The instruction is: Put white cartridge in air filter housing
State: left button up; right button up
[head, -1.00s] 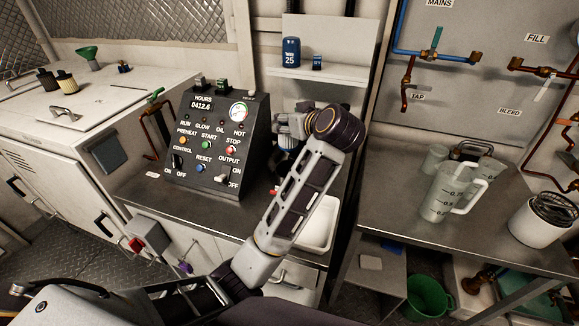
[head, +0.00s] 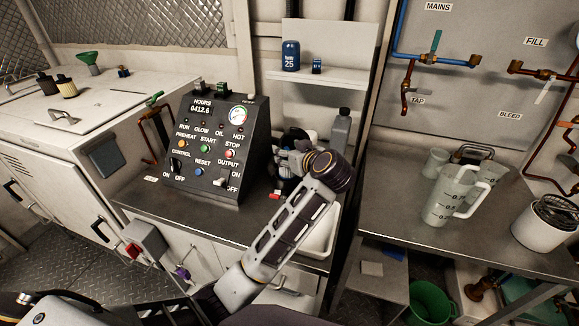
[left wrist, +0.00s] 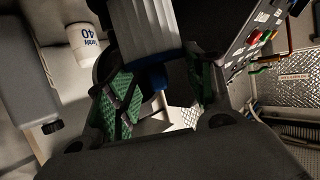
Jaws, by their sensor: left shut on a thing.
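My left gripper (head: 285,163) is beside the control box's right side in the head view, partly hidden by its own wrist. My right gripper is not in view.
The control box (head: 215,150) stands close left of the gripper. A grey bottle (head: 341,130) and a white tray (head: 322,240) are near it. A jug (head: 450,195) stands on the right bench.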

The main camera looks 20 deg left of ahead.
aim_at(285, 173)
pick_arm(q)
jog(key=shift+f, duration=0.25)
notch_tip(285, 173, down, 4)
jog(key=shift+r+b, duration=0.1)
jog(key=shift+b, duration=0.25)
jog(key=shift+f, duration=0.4)
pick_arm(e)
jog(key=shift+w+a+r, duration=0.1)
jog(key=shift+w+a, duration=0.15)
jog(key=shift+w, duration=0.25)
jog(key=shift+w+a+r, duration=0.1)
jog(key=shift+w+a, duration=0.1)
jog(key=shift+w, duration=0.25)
pick_arm(q)
jog(key=shift+f, duration=0.1)
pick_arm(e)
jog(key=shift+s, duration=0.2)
pick_arm(q)
jog(key=o, duration=1.1)
jog(key=shift+o, duration=0.4)
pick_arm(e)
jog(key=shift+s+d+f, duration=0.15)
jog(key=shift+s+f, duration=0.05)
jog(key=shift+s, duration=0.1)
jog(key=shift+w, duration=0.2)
